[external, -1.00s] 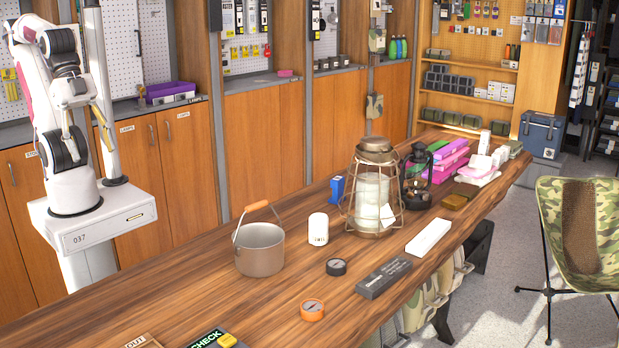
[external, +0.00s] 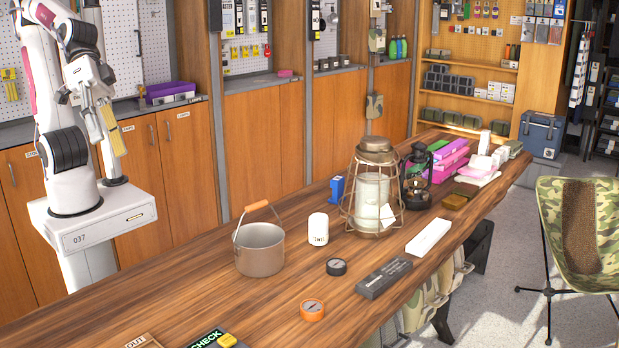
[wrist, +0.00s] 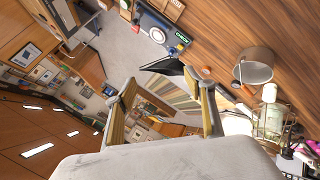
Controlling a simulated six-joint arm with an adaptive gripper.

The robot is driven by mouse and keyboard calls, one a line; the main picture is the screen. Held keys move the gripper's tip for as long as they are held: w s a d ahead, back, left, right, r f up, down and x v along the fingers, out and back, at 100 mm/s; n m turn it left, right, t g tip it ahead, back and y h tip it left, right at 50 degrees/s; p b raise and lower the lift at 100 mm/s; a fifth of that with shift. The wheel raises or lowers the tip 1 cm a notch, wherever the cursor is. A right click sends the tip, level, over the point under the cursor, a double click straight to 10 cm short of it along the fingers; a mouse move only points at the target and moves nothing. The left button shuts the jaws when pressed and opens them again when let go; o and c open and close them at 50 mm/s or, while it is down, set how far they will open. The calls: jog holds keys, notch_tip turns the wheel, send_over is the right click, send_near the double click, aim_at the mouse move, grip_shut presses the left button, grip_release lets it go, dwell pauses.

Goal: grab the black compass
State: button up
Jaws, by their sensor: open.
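The black compass (external: 336,267) lies flat on the wooden counter, between the metal pot and a dark grey box. An orange compass (external: 312,310) lies nearer the counter's front edge. My gripper (external: 108,137) is raised over my base at the far left, well away from the black compass. In the wrist view my gripper (wrist: 166,96) is open, with nothing between its fingers.
The counter left of the pot is mostly bare.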

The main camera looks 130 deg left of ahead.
jog(key=w+a+f+n+t+y, duration=0.15)
jog(key=w+a+n, duration=0.25)
jog(key=w+n, duration=0.6)
jog(key=w+a+n+t+y, duration=0.2)
jog(key=w+a+n, duration=0.3)
jog(key=w, duration=1)
jog(key=w+a+f+n+y, duration=0.2)
jog(key=w+a+f+n, duration=0.25)
jog(key=n, duration=0.25)
jog(key=w+a+f+n+g+y, duration=0.3)
jog(key=a+f+n+y, duration=0.3)
jog(key=a+f+n, duration=0.5)
jog(key=s+a+f+n+g+y, duration=0.1)
jog(key=s+a+f+n+g, duration=0.1)
jog(key=f, duration=0.3)
jog(key=s+a+f+n+g+y, duration=0.1)
jog(key=s+a+f+n+g, duration=0.1)
jog(key=s+f+n, duration=0.1)
jog(key=s+a+f+n+g+y, duration=0.1)
jog(key=s+f+n+g, duration=0.1)
jog(key=f+n, duration=0.2)
jog(key=shift+s+a+f+n, duration=0.1)
jog(key=shift+a+f+n, duration=0.1)
jog(key=shift+f, duration=0.65)
jog(key=shift+s+a+f+n, duration=0.1)
jog(key=shift+a+f, duration=0.1)
jog(key=shift+f, duration=0.6)
jog(key=shift+s+f+y, duration=0.15)
jog(key=shift+y, duration=0.1)
